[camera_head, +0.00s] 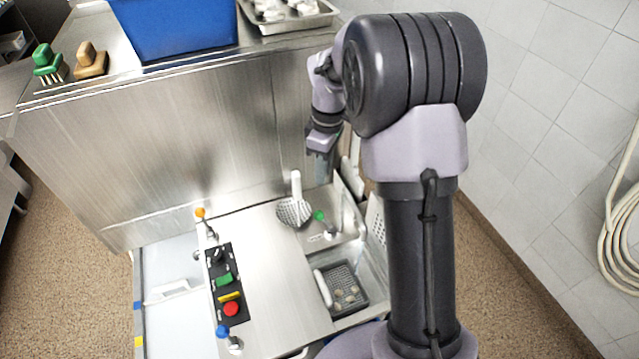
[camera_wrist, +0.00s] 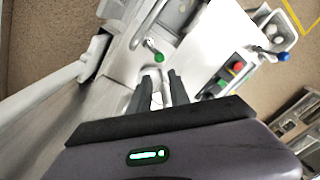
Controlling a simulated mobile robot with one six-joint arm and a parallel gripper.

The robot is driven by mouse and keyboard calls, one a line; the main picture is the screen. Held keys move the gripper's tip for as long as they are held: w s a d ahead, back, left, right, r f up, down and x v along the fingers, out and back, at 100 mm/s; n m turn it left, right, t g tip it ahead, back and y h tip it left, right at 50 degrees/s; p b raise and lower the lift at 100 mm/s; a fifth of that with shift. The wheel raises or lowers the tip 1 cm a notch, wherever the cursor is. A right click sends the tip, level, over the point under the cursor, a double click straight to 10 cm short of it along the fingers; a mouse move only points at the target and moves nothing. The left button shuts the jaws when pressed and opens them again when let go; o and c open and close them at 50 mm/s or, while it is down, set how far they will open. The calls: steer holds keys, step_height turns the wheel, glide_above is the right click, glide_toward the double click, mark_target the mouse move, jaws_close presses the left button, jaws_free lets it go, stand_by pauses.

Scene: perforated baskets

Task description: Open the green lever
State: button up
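The green lever (camera_head: 319,215) has a round green knob on a short metal stem. It stands at the sink-like recess on the right of the steel worktop. In the wrist view the green knob (camera_wrist: 159,57) is just beyond the fingertips, with its stem running up and left. My gripper (camera_head: 322,170) is above and behind the lever, pointing down, apart from it. In the wrist view my gripper (camera_wrist: 160,80) has its two dark fingers spread. A pale shape shows between them, but I cannot tell whether it is the skimmer.
A perforated skimmer (camera_head: 293,212) with a white handle lies left of the lever. A dark perforated basket (camera_head: 343,288) sits in front of it. An orange-knobbed lever (camera_head: 200,213), a blue-knobbed lever (camera_head: 222,331) and a button panel (camera_head: 218,260) are to the left. A steel wall (camera_head: 180,150) rises behind.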

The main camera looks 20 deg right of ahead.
steer(key=d+f+m+b, duration=0.1)
steer(key=m, duration=0.1)
steer(key=d+f+m+y+b, duration=0.1)
steer(key=d+f+m, duration=0.1)
steer(key=m, duration=0.1)
steer(key=w+d+f+m+y+b, duration=0.1)
steer(key=f+m, duration=0.1)
steer(key=shift+d+f+m+b, duration=0.1)
steer(key=shift+d+m+b, duration=0.2)
steer(key=shift+b, duration=0.1)
jaws_close()
steer(key=b, duration=0.4)
glide_above(325, 222)
steer(key=d, duration=0.2)
step_height(325, 222, down, 8)
steer(key=f, duration=0.1)
steer(key=shift+w+a+r+m, duration=0.2)
steer(key=shift+w+r+m, duration=0.05)
steer(key=shift+w+m, duration=0.2)
steer(key=shift+h, duration=0.8)
steer(key=a, duration=0.2)
steer(key=a+f+p, duration=0.1)
steer(key=a, duration=0.1)
steer(key=shift+a, duration=0.3)
steer(key=shift+a+f, duration=0.15)
